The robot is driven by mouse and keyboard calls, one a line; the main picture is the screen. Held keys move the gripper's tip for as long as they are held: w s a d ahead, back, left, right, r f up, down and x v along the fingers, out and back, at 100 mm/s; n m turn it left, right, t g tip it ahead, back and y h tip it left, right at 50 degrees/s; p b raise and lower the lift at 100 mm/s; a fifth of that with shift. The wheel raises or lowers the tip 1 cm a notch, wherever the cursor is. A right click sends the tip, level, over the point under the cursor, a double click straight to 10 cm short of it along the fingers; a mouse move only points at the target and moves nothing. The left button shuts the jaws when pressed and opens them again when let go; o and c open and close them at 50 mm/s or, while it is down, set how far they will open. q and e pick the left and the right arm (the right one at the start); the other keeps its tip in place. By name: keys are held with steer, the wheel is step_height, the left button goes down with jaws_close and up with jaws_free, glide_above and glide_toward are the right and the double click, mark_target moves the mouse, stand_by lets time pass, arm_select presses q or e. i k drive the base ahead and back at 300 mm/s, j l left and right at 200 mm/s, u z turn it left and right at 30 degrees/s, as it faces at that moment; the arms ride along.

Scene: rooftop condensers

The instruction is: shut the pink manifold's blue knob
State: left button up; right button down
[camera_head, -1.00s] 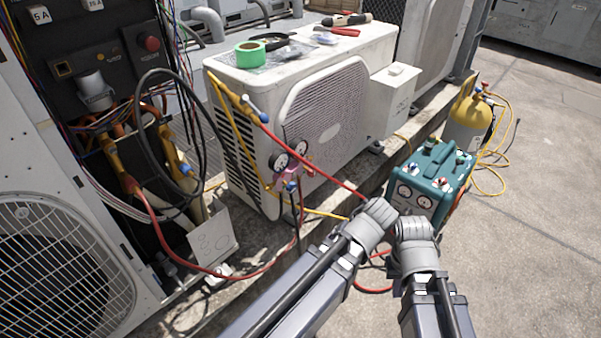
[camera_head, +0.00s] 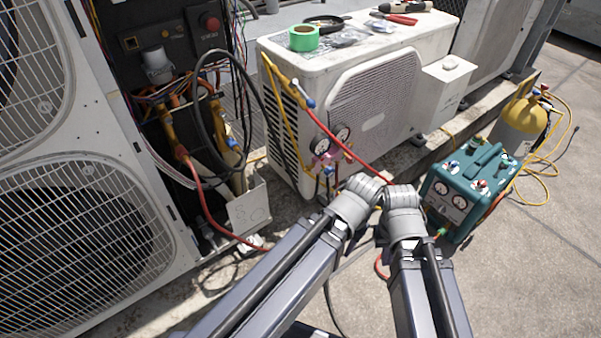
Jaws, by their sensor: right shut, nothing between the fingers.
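Neither gripper touches the knob.
The white condenser (camera_head: 300,70) carries green tape (camera_head: 304,38) and tools. Red and yellow hoses run around the manifold. A teal recovery machine (camera_head: 470,185) and yellow cylinder (camera_head: 522,115) stand right. An open wired unit (camera_head: 60,240) stands left. Free paving lies at lower right.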

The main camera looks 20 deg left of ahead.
mark_target(329, 171)
steer(key=i+l+u, duration=0.1)
steer(key=u, duration=0.4)
steer(key=l+u, duration=0.15)
steer(key=u, duration=0.3)
steer(key=l+u, duration=0.2)
steer(key=u, duration=0.3)
steer(key=l+u, duration=0.2)
steer(key=u, duration=0.3)
steer(key=k+l+u, duration=0.2)
steer(key=l, duration=0.2)
steer(key=l+u, duration=0.25)
steer(key=l, duration=0.15)
steer(key=k+l+u, duration=0.2)
steer(key=l, duration=0.15)
steer(key=k+l+u, duration=0.2)
steer(key=l, duration=0.15)
steer(key=k+l+u, duration=0.2)
steer(key=k+l, duration=0.2)
steer(key=l, duration=0.15)
steer(key=k+l, duration=0.15)
steer(key=l, duration=0.2)
steer(key=k+l, duration=0.2)
steer(key=l, duration=0.15)
